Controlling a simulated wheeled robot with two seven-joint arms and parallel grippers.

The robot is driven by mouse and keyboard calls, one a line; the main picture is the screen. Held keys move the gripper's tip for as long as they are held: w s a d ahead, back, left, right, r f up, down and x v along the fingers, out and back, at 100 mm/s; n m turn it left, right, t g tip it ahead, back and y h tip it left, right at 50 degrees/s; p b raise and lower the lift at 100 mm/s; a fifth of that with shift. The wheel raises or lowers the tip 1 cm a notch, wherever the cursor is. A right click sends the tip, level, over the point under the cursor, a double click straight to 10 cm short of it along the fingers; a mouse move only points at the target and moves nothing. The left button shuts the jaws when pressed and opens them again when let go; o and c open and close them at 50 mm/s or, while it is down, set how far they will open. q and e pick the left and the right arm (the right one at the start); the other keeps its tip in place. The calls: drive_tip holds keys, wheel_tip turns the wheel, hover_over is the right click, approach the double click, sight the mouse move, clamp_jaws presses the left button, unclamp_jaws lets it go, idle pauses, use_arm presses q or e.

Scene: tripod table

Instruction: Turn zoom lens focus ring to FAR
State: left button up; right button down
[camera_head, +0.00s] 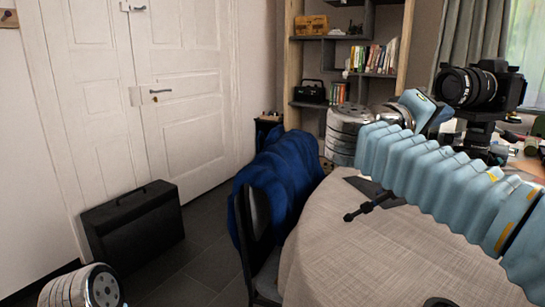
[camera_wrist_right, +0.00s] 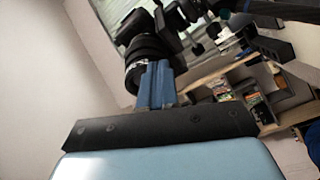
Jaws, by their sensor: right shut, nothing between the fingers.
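The black camera (camera_head: 508,88) stands on a tripod head (camera_head: 482,116) at the right of the head view. Its zoom lens (camera_head: 464,88) points left. The lens also shows in the wrist view (camera_wrist_right: 147,58), dark and ribbed. My right gripper (camera_head: 440,117) is just below and left of the lens, partly hidden by its arm. In the wrist view its blue fingers (camera_wrist_right: 158,70) are shut together, with the tips at the lens's lower edge. I cannot tell whether they touch. The focus ring's marks are too small to read. My left gripper is out of view.
A round table (camera_head: 365,255) with a pale cloth bears the tripod; one tripod leg (camera_head: 368,206) reaches over the cloth. A chair with a blue garment (camera_head: 272,185) stands at its left. A black case (camera_head: 133,228) leans by the white door (camera_head: 180,90). Bookshelves (camera_head: 345,60) stand behind.

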use_arm(q)
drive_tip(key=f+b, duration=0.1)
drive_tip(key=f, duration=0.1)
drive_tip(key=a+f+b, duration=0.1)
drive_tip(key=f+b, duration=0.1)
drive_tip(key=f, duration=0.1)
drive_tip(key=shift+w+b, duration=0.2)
drive_tip(key=shift+b, duration=0.1)
use_arm(e)
drive_tip(key=d+m, duration=0.1)
drive_tip(key=m, duration=0.1)
drive_tip(key=w+d+m+h, duration=0.1)
drive_tip(key=d+m, duration=0.1)
drive_tip(key=d+m+h, duration=0.1)
drive_tip(key=m, duration=0.2)
drive_tip(key=shift+w+d+f+g, duration=0.25)
drive_tip(key=shift+d+f+g, duration=0.05)
drive_tip(key=shift+f+g, duration=0.1)
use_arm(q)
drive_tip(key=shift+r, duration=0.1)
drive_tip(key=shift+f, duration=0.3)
